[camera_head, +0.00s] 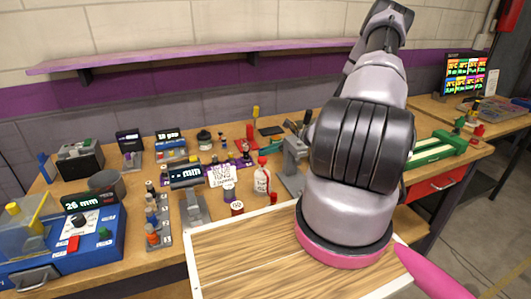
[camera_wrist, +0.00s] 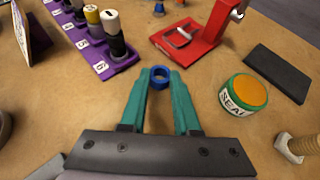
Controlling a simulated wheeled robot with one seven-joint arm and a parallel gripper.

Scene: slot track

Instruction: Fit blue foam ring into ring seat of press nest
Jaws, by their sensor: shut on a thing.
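The blue foam ring (camera_wrist: 159,85) is between the tips of my gripper (camera_wrist: 160,76) in the wrist view, its hole facing up. My teal fingers are shut on it from both sides, above the wooden bench. Ahead and right of it stands a red fixture (camera_wrist: 190,42) with a metal bail and a lever; I cannot tell whether this is the press nest, and no ring seat shows clearly. In the head view my arm covers the gripper and the ring.
A purple rack (camera_wrist: 105,58) with numbered slots and cylinders lies to the left. A round tub marked SEAL (camera_wrist: 243,95), a dark pad (camera_wrist: 277,72) and a bolt (camera_wrist: 297,146) are to the right. Bare wood lies between. A white-rimmed tray (camera_head: 230,222) is at the bench front.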

